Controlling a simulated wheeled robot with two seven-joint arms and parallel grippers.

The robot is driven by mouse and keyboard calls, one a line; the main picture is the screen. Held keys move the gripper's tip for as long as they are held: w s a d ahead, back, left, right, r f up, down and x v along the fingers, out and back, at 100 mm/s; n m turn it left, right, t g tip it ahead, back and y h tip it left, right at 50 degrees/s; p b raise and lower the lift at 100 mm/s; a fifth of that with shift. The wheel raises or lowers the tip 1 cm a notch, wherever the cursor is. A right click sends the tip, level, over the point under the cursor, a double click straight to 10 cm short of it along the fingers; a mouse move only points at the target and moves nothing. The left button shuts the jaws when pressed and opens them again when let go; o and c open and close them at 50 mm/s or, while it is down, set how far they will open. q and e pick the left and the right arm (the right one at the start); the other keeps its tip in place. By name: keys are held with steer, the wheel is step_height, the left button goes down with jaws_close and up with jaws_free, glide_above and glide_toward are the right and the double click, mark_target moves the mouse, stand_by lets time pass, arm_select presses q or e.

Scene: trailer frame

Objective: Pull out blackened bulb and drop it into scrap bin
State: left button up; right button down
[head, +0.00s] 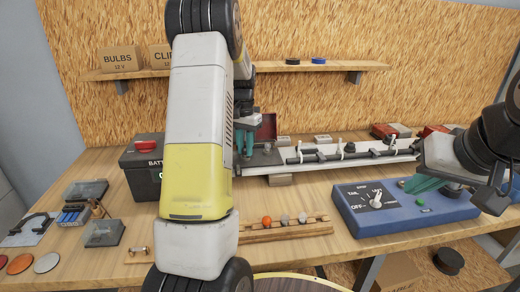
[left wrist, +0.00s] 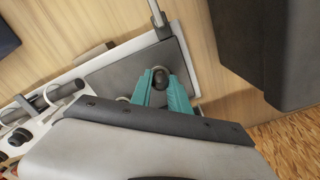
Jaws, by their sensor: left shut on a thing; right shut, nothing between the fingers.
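My left gripper (head: 245,148) is at the left end of the pale trailer board, beside a red lens or lamp part (head: 266,127). In the left wrist view its teal fingers (left wrist: 161,85) are closed around a dark rounded bulb (left wrist: 159,75), over a grey plate (left wrist: 125,82). I cannot tell whether the bulb's base is still in a socket. My left arm hides much of the middle left in the head view. My right gripper (head: 428,185) is shut and empty above the blue tester box (head: 405,214). No scrap bin can be identified for certain.
A black battery box (head: 141,170) stands left of my arm. Small trays and discs lie at the far left. A round yellow rim (head: 300,278) shows at the bottom edge.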

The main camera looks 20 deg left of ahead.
arm_select(q)
steer(key=shift+r, duration=2.3)
